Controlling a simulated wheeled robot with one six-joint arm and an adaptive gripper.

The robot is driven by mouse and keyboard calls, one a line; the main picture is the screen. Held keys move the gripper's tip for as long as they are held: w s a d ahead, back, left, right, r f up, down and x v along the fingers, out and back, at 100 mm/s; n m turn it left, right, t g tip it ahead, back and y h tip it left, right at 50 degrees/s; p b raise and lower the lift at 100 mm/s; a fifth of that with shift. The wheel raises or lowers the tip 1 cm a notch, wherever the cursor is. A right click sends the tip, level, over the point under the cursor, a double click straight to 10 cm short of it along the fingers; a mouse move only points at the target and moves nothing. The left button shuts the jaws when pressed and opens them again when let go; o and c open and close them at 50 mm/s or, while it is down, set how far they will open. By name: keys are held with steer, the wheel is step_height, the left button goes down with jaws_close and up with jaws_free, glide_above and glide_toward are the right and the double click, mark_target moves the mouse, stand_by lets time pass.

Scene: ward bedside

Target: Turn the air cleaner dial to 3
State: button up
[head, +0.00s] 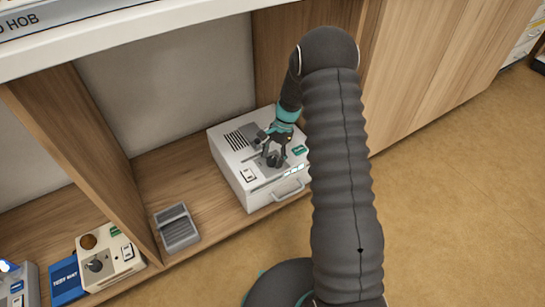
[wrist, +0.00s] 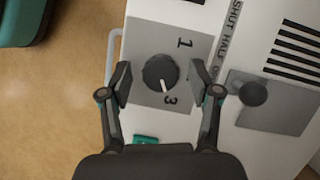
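The air cleaner appears to be the white box (head: 228,170) on the low shelf. Its dark round dial (wrist: 160,73) sits on a grey plate with a printed 1 and 3. The dial's white pointer mark points down and slightly right in the wrist view, roughly toward the 3. My gripper (wrist: 163,84) is open, with one finger on each side of the dial. Gaps show between the fingers and the dial. In the head view my gripper (head: 275,150) is over the box top and partly hides the dial.
A second knob (wrist: 253,93) sits on another grey plate beside a "SHUT HALF" label and dark vents (wrist: 297,50). A handle (head: 288,190) is on the box front. A grey pedal-like block (head: 177,228) and a cream box with a knob (head: 112,257) stand to the left.

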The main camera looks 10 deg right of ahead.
steer(key=v, duration=1.2)
steer(key=shift+a, duration=0.1)
